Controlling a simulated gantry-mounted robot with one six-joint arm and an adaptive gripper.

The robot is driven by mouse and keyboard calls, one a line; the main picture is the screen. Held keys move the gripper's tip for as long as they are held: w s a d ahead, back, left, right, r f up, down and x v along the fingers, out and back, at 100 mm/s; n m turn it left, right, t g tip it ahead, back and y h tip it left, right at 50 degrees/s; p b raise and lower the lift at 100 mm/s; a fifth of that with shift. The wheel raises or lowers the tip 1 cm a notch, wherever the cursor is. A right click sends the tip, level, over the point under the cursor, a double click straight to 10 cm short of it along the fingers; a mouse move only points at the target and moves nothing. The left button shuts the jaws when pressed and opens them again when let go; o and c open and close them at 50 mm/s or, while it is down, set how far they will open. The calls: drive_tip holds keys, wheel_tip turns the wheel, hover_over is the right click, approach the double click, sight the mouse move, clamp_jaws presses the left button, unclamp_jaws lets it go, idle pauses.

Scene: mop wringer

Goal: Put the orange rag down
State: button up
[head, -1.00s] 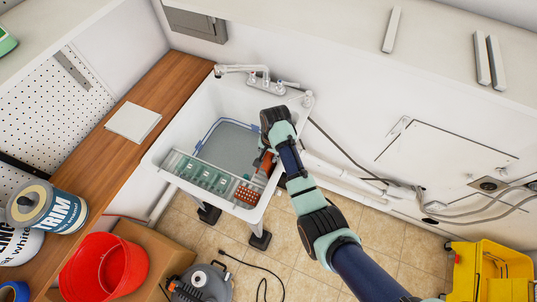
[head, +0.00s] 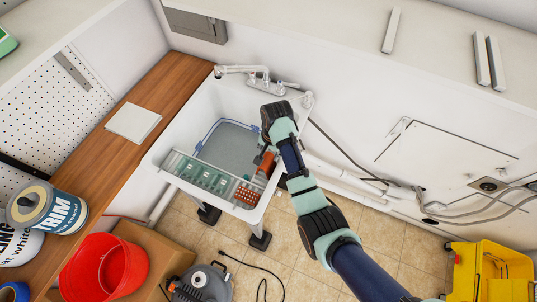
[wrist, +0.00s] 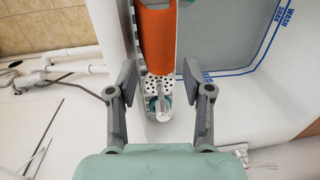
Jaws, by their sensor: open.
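My gripper (head: 264,152) is over the right part of the sink, beside the rag's upper end. In the wrist view my gripper (wrist: 160,78) is open, with one finger on each side of the rag's near end and gaps visible. The rag's underside is hidden.
The faucet (head: 262,82) is at the back. A red bucket (head: 104,266) and a yellow mop bucket (head: 490,270) stand apart.

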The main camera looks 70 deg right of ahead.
wheel_tip(320, 180, up, 9)
drive_tip(key=p, duration=0.1)
drive_tip(key=shift+s, duration=0.45)
